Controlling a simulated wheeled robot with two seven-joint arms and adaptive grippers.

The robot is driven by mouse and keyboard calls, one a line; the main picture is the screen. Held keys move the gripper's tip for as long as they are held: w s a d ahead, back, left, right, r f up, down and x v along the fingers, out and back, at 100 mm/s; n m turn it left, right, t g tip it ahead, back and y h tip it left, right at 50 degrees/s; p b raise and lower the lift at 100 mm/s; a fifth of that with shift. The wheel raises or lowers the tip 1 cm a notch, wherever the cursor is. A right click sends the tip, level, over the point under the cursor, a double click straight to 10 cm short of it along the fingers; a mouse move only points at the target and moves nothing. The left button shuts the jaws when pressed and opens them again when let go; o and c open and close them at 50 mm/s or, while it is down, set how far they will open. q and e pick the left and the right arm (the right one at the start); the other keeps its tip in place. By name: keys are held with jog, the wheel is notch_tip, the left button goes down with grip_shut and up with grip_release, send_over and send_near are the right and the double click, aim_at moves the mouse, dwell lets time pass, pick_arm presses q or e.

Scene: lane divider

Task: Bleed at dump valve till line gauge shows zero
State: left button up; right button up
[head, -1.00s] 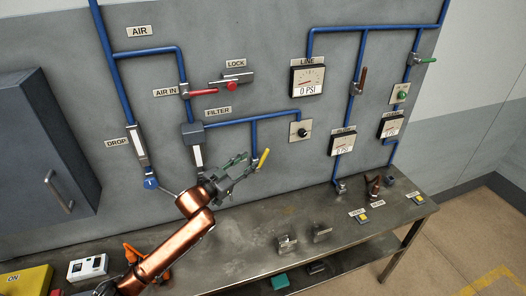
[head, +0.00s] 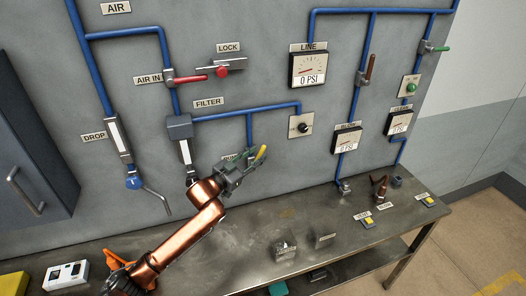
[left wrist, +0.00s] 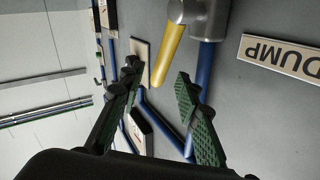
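The dump valve's yellow handle (head: 260,153) slants down below the blue pipe. In the left wrist view the handle (left wrist: 168,55) hangs from a grey valve body (left wrist: 207,18) beside the DUMP label (left wrist: 282,57). My left gripper (head: 245,164) is open just left of the handle in the head view. In the left wrist view its green-padded fingers (left wrist: 158,90) are apart, with the handle beyond and between their tips; no grip shows. The line gauge (head: 308,68) reads 0 PSI. My right gripper is not in view.
The red air-in lever (head: 191,78) lies level beside the lock bracket (head: 231,65). A selector knob plate (head: 301,125) sits right of the dump valve. Below is the steel bench (head: 240,235), with a white box (head: 66,275) and an orange object (head: 118,259) at left.

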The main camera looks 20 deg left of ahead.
aim_at(260, 152)
pick_arm(q)
jog(key=shift+x, duration=1.9)
jog(key=shift+c, duration=0.6)
grip_shut()
